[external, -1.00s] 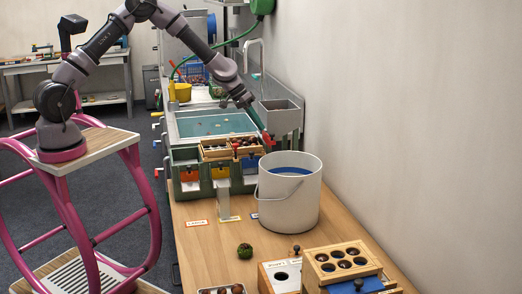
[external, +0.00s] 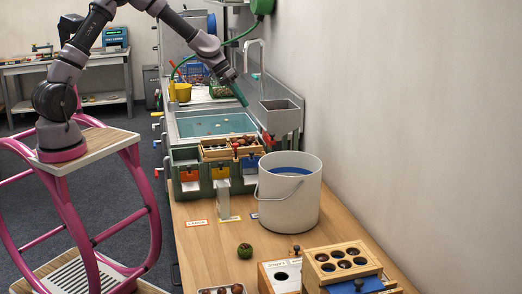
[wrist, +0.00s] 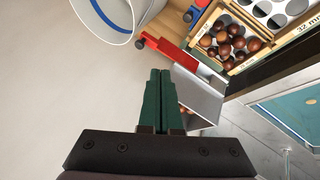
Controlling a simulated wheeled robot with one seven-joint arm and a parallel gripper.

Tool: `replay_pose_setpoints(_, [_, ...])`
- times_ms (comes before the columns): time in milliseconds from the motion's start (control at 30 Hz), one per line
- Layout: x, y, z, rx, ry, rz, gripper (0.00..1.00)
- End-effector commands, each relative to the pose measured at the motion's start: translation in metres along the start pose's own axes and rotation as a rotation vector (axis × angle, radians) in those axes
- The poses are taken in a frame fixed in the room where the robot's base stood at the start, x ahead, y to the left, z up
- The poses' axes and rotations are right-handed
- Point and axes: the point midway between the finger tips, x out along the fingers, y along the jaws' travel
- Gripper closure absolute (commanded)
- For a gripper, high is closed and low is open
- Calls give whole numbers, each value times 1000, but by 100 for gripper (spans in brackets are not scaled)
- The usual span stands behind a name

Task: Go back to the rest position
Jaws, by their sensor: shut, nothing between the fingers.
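My gripper (external: 241,97) is raised over the far end of the bench, near the grey metal sink box. Its green fingers are together and empty, as the wrist view (wrist: 159,88) shows. Below it in the external view lie the wooden sorting trays (external: 229,148) on a green frame. In the wrist view a wooden tray (wrist: 247,63) holds several brown chestnuts. My arm reaches from its pink stand at left, up and across to the right.
A white bucket (external: 290,205) stands right of the trays. A grey metal box (external: 281,118) is beside the blue water basin (external: 214,126). A wooden block with holes (external: 342,263), a green burr (external: 245,251) and a small tray of chestnuts (external: 222,289) are at the front. The wall bounds the right.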

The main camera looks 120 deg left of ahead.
Motion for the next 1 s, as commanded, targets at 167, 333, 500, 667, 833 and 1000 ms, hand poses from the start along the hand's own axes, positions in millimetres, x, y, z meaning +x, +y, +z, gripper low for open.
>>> replay_pose_setpoints(167, [-4, 11, 4, 27, -4, -2, 100])
replay_pose_setpoints(333, [-34, 78, 38, 218, -34, -20, 100])
replay_pose_setpoints(500, [-95, 162, 106, 516, -66, -48, 100])
replay_pose_setpoints(667, [-159, 213, 176, 770, -69, -65, 100])
replay_pose_setpoints(833, [-229, 236, 248, 1010, -49, -64, 100])
replay_pose_setpoints(1000, [-293, 230, 312, 1220, -13, -38, 100])
